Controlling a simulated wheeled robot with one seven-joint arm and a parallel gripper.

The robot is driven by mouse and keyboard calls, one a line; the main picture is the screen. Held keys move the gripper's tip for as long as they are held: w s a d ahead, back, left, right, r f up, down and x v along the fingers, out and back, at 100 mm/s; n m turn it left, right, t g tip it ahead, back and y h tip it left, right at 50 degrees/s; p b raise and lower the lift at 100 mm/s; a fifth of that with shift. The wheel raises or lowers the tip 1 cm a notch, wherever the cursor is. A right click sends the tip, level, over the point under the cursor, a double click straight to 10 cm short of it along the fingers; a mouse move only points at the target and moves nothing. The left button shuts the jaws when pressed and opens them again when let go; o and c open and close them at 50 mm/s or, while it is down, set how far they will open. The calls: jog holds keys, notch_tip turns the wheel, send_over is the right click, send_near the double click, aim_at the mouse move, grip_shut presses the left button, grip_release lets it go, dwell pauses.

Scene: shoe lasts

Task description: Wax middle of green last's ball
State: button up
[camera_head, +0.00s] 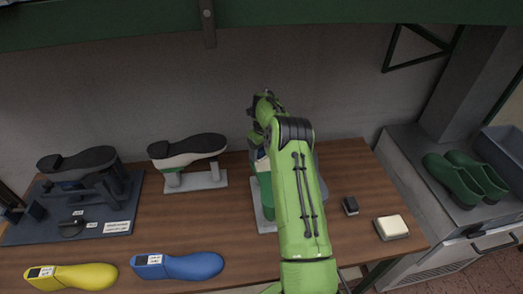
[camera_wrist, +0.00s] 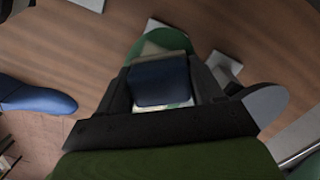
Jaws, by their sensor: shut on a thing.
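The green last (camera_head: 265,187) stands at the middle of the bench on a pale grey stand, largely hidden behind my arm. In the wrist view a rounded green end of the last (camera_wrist: 148,42) shows beyond my gripper. My gripper (camera_wrist: 160,78) is shut on a dark blue block (camera_wrist: 160,85) with a cream part at its far edge. The block is over the last and hides its middle; I cannot tell whether they touch. A bit of blue also shows beside my arm in the head view.
A blue last (camera_head: 180,266) and a yellow last (camera_head: 72,277) lie at the front left. A shoe on a stand (camera_head: 188,150) and a dark fixture (camera_head: 85,190) are behind them. A small dark block (camera_head: 350,205) and a cream block (camera_head: 391,227) lie at right.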

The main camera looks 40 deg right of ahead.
jog(key=w+p, duration=0.1)
jog(key=w+d+p, duration=0.1)
jog(key=shift+w+r+p, duration=0.1)
jog(key=shift+r+p, duration=0.2)
jog(key=shift+r, duration=0.05)
jog(key=shift+w+d+f, duration=0.1)
jog(key=shift+w, duration=0.1)
jog(key=shift+f+b, duration=0.2)
jog(key=shift+b, duration=0.15)
jog(key=shift+s+a+f+b, duration=0.2)
jog(key=shift+s+b, duration=0.35)
jog(key=shift+b, duration=0.25)
jog(key=s+b, duration=0.1)
jog(key=s+a+b, duration=0.1)
jog(key=shift+b, duration=0.35)
jog(key=shift+s+a+r+b, duration=0.1)
jog(key=shift+s+a+b, duration=0.05)
jog(key=shift+s+b, duration=0.2)
jog(key=shift+r, duration=0.15)
jog(key=shift+r+p, duration=2.2)
jog(key=shift+r, duration=0.85)
